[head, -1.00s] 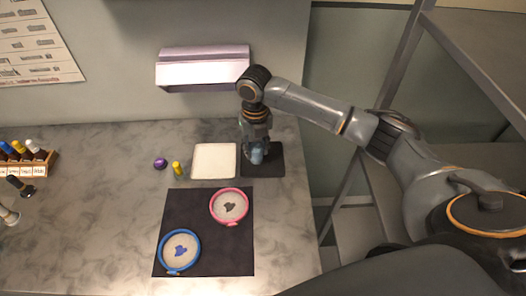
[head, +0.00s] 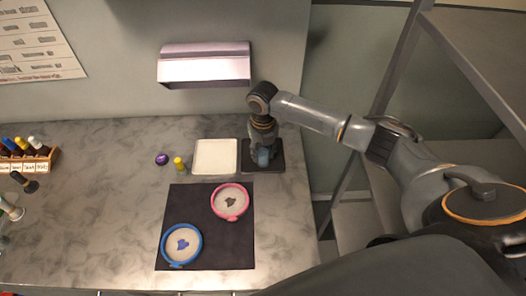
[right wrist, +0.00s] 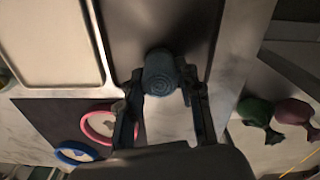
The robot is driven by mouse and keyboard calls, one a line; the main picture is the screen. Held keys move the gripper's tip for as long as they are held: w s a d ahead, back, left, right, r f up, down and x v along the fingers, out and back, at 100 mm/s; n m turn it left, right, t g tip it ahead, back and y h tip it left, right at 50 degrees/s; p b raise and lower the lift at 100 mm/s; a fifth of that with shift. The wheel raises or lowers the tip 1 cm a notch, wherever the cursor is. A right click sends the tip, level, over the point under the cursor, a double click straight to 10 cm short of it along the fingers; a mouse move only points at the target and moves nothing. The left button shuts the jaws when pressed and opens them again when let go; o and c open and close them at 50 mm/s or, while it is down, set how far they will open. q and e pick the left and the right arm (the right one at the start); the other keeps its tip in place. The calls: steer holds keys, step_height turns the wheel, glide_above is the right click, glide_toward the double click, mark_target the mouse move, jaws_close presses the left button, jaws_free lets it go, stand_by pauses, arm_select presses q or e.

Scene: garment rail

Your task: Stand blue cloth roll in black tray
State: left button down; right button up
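The blue cloth roll (head: 264,157) is upright between the fingers of my right gripper (head: 263,150), over the black tray (head: 275,164). In the right wrist view the roll's coiled end (right wrist: 161,82) faces the camera, with a finger close against each side. The gripper looks shut on it. The tray (right wrist: 190,22) lies behind the roll in that view. Whether the roll's lower end touches the tray is hidden. At the left edge of the head view, two tips of my left gripper (head: 28,199) show, apart, with nothing visible between them.
A white tray (head: 215,157) adjoins the black tray on the left. A dark mat (head: 210,256) with pink (head: 230,202) and blue (head: 182,244) rings lies in front. A bottle rack (head: 30,163) stands far left.

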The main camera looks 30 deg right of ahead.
mark_target(263, 152)
steer(key=shift+o, duration=1.3)
steer(key=shift+r, duration=0.15)
step_height(263, 152, up, 12)
steer(key=b, duration=0.2)
